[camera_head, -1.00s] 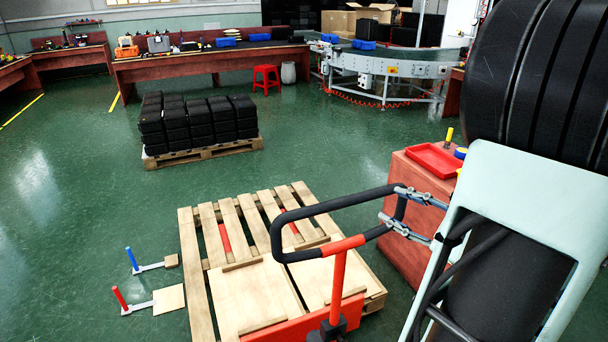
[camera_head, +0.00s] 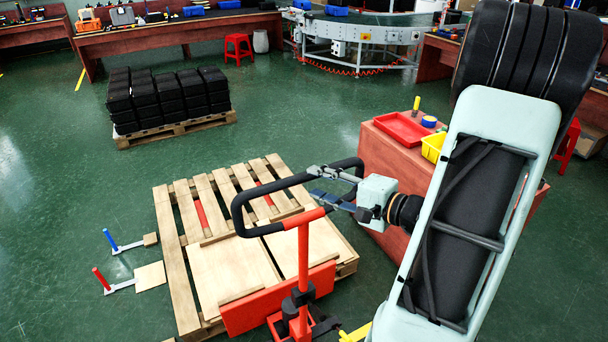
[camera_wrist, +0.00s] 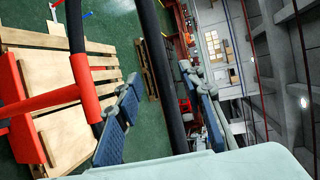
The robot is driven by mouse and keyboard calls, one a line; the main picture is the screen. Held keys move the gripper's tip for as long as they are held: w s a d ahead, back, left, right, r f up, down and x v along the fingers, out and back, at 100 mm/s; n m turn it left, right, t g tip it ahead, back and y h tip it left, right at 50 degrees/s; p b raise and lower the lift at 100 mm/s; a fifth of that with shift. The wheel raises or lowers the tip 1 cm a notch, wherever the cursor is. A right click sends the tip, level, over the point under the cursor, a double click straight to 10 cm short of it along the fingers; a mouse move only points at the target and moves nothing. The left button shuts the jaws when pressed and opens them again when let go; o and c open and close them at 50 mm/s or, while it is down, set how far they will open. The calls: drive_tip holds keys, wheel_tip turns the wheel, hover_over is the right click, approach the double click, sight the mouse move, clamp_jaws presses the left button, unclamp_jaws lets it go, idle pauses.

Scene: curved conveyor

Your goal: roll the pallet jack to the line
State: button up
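The red pallet jack (camera_head: 302,265) stands with its red fork-end plate against the near side of an empty wooden pallet (camera_head: 208,222). Its forks show red between the slats. Its black loop handle (camera_head: 240,205) rises toward me. My gripper (camera_head: 322,184) is at the right side of the loop, its two fingers apart. In the wrist view, a black handle bar (camera_wrist: 163,80) runs between the blue finger pads, with gaps visible beside it. Whether a pad touches the bar is unclear. The curved conveyor line (camera_head: 365,35) is at the far back.
A pallet of stacked black crates (camera_head: 170,100) stands back left. A red cabinet (camera_head: 385,160) with a red tray (camera_head: 402,128) and yellow bin (camera_head: 434,147) is close on the right. A red stool (camera_head: 238,46) stands by the workbench. Green floor is clear between pallets and conveyor.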

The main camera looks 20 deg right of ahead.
sight(308, 180)
drive_tip(key=p+x, duration=0.1)
drive_tip(key=x, duration=0.4)
drive_tip(key=shift+w+f, duration=0.1)
clamp_jaws()
idle(0.3)
